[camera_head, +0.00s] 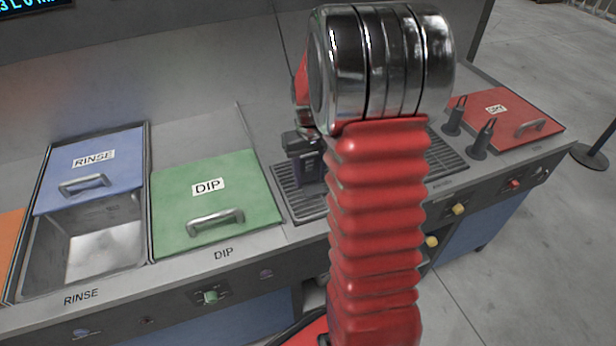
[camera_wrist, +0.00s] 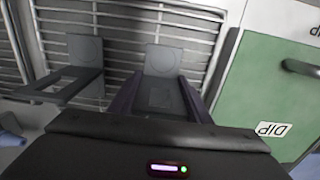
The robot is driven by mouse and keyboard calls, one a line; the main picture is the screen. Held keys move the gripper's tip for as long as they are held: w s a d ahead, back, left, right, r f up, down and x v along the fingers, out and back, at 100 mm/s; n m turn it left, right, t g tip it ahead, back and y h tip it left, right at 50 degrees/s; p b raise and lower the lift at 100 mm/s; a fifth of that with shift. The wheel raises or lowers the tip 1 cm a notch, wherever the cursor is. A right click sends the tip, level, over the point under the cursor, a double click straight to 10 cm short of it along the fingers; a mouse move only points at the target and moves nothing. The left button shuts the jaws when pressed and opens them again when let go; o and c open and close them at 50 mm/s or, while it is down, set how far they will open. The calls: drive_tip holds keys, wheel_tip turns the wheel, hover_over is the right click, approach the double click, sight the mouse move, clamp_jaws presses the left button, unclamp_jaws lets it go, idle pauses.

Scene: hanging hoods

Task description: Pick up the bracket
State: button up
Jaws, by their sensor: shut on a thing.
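A grey L-shaped bracket (camera_wrist: 165,62) is between the two dark purplish fingers of my gripper (camera_wrist: 160,98) in the wrist view. My gripper is shut on it, and its upright plate stands out beyond the fingers. Its lower part lies partly between them. The slatted metal grate is behind or under it; I cannot tell whether they touch. A second grey L-shaped piece (camera_wrist: 84,58) with a rectangular opening is at the left, apart from my gripper. In the head view my gripper (camera_head: 309,180) is over the grate, partly hidden by my red arm, and the bracket cannot be made out.
The grate (camera_head: 290,205) is set in the counter. Left of it are a closed green DIP lid (camera_head: 213,200) and a partly open RINSE tank (camera_head: 100,250) with a blue lid (camera_head: 92,165). At right, two dark upright pegs (camera_head: 481,142) stand near a red lid (camera_head: 512,112).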

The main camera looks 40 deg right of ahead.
drive_tip(key=c, duration=0.5)
drive_tip(key=shift+o, duration=0.2)
wheel_tip(320, 180, up, 10)
drive_tip(key=shift+r, duration=0.1)
idle(0.7)
